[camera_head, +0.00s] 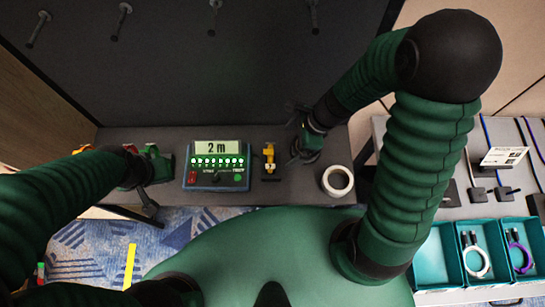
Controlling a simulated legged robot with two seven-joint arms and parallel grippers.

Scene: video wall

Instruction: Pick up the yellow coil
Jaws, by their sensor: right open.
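I see no clearly yellow coil. A small yellow piece (269,156) with a knobbed, upright shape stands on a dark base on the bench. A pale cream ring (338,181) lies flat on the bench to its right. My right gripper (303,155) is open and empty above the bench, between the yellow piece and the ring, apart from both. My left gripper (148,203) is at the bench's left end; its jaw state is unclear.
A dark device (216,166) with a "2 m" display stands mid-bench. Teal bins at the right hold a white cable coil (476,262) and a purple cable coil (520,255). A dark panel (200,75) with pegs rises behind the bench.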

